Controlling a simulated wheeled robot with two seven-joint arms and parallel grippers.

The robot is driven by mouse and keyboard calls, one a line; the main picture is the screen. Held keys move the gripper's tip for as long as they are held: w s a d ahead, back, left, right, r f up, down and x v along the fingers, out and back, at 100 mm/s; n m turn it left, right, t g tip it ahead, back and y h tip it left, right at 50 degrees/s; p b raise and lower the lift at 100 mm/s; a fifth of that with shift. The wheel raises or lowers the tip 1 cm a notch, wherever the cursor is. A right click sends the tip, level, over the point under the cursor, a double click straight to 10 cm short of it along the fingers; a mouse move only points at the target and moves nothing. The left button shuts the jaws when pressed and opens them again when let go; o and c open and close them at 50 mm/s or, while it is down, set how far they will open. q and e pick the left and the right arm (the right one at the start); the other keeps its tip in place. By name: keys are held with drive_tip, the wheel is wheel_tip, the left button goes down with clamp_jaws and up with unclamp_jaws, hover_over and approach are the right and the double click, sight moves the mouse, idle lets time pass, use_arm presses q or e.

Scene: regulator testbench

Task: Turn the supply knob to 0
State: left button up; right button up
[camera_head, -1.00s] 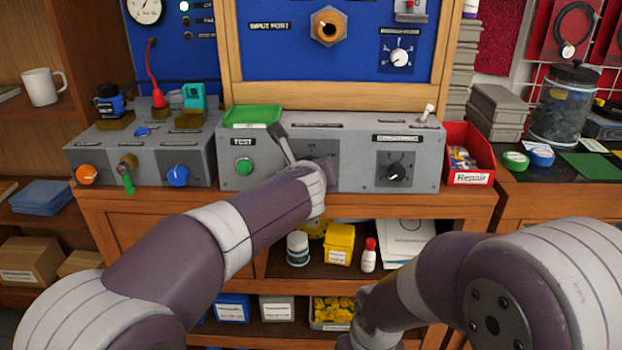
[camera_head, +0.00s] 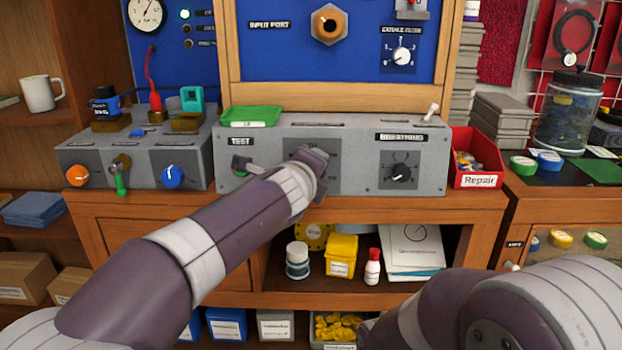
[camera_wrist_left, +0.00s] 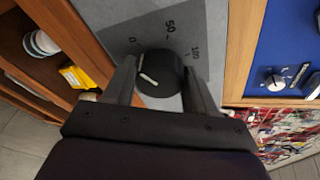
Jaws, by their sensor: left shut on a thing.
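The supply knob (camera_wrist_left: 160,72) is a round black knob with a white line on its face, on a grey plate marked 0, 50 and 100. In the left wrist view my left gripper (camera_wrist_left: 160,88) has one finger on each side of the knob and is shut on it. The white line lies on the knob's left part; I cannot tell exactly which value it reads. In the head view my left arm hides the knob and the fingers in front of the grey test bench (camera_head: 350,175). My right gripper is out of view; only my right arm shows at lower right.
To the right on the bench is another black knob (camera_head: 400,173). A red Repair bin (camera_head: 476,158) stands beside the bench and a green tray (camera_head: 250,116) lies on top. The green test button is partly covered. A grey box (camera_head: 140,160) with coloured knobs stands at left.

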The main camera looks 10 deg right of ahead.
use_arm(q)
drive_tip(key=shift+r, duration=0.15)
idle(0.4)
drive_tip(key=o, duration=1)
drive_tip(key=shift+a+n, duration=0.1)
drive_tip(key=shift+n, duration=0.2)
drive_tip(key=v, duration=1.2)
drive_tip(key=shift+s+a, duration=0.15)
drive_tip(key=shift+s, duration=0.2)
